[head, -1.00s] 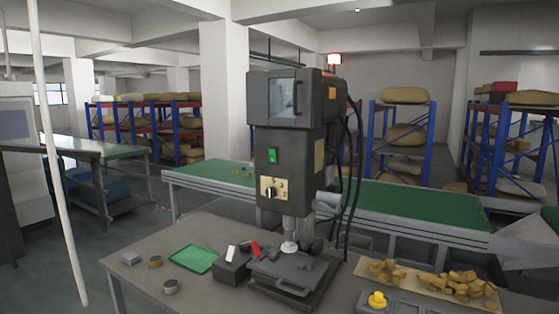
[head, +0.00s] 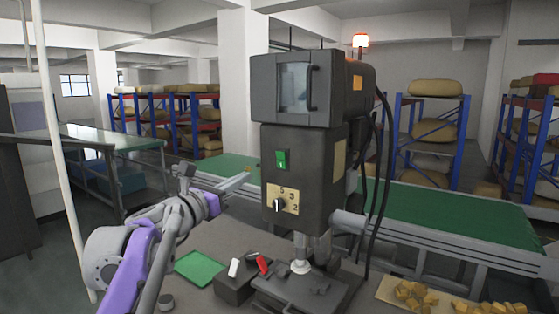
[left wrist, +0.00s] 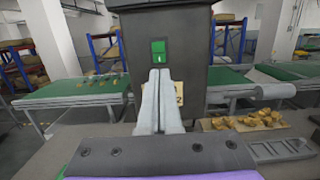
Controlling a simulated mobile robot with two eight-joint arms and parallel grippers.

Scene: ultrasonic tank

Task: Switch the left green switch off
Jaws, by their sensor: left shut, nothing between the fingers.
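A green rocker switch (head: 282,160) sits on the front of the dark drill-press-like machine (head: 300,170), above a pale dial plate (head: 283,198) with a black knob. The switch also shows in the left wrist view (left wrist: 158,51), just beyond the fingertips. My left gripper (head: 244,178) is shut and empty, left of the machine in the head view and a little lower than the switch. In the left wrist view its grey fingers (left wrist: 161,72) point towards the machine front and hide part of the dial plate. I cannot tell whether they touch anything. My right gripper is not in view.
A green tray (head: 200,268) and a dark box with a white and a red rocker (head: 262,264) lie on the grey table below. A board with several yellowish chunks (head: 412,294) is at the right. A green conveyor (head: 440,214) runs behind. Black cables hang right of the machine.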

